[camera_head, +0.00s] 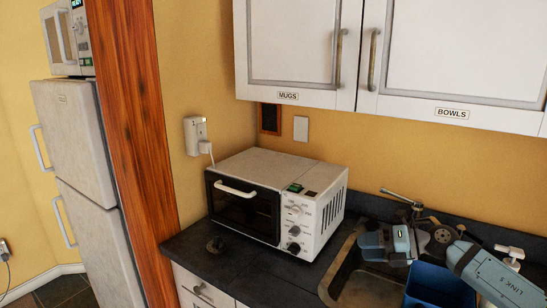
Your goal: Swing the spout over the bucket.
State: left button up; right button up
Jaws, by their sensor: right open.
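The tap (403,198) shows as a thin metal bar at the back of the sink, angled up to the left. I cannot tell whether this bar is the spout or a handle, as my gripper and arm hide the tap's lower part. The blue bucket (438,288) is at the bottom right, at the right part of the sink, partly covered by my right arm and cut off by the frame edge. My right gripper (386,243) is open over the sink, left of and above the bucket, in front of the tap. My left gripper is out of view.
The metal sink (341,268) is set into the dark counter (180,245). A white toaster oven (272,200) stands left of the sink. Wall cupboards labelled MUGS (292,50) and BOWLS (455,60) hang above.

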jog(key=s+a+r+m+t+y, duration=0.1)
jog(key=s+a+m+t+y, duration=0.1)
jog(key=s+a+m+t, duration=0.3)
jog(key=s+d+f+m+t+h, duration=0.25)
jog(key=s+f+m+h, duration=0.45)
jog(key=m, duration=0.6)
jog(key=s+d+f+m+t+h, duration=0.1)
jog(key=s+d+f+m+h, duration=0.3)
jog(key=s+m+h, duration=0.6)
jog(key=s+a+f+m+g+y, duration=0.1)
jog(key=s+f+m+g, duration=0.3)
jog(key=s, duration=0.5)
jog(key=s+f+m+g+y, duration=0.1)
jog(key=s+f+m+g, duration=0.15)
jog(key=s+g, duration=0.45)
pick_arm(q)
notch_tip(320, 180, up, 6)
jog(key=p, duration=0.7)
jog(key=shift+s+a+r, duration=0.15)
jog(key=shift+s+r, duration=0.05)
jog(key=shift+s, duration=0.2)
pick_arm(e)
jog(key=w+a+f+n+t+y, duration=0.1)
jog(key=w+a+f+t+y, duration=0.2)
jog(key=a+f+t, duration=0.3)
jog(key=shift+w+a+f+t, duration=0.3)
jog(key=shift+w+f+t, duration=0.1)
jog(key=shift+f+t, duration=0.5)
